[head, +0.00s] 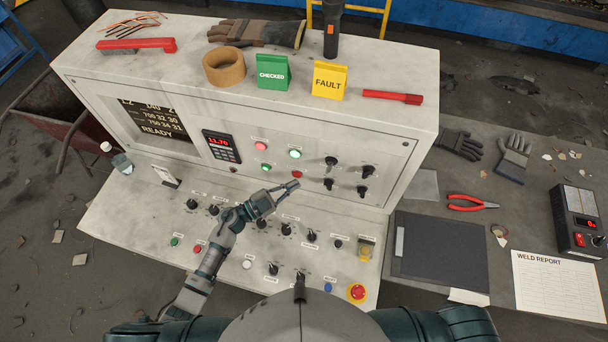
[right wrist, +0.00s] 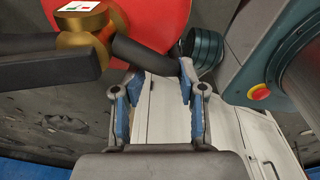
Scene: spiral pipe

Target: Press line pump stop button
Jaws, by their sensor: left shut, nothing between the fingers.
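The white control console (head: 110,215) has several buttons, with labels too small to read, so I cannot tell which is the line pump stop button. The sloping panel has a small red button (head: 197,249) and a red mushroom button (head: 357,292). My left gripper (head: 292,186) is shut and empty, its tips just below the darker red button; contact cannot be told. My right gripper (right wrist: 161,82) is open in the right wrist view.
Black knobs (head: 286,229) crowd the sloping panel around my left forearm. A keypad display (head: 221,147) is left of the upright buttons. Tape, signs and tools lie on top. The right bench holds pliers (head: 468,203). A brass fitting (right wrist: 88,30) is near my right gripper.

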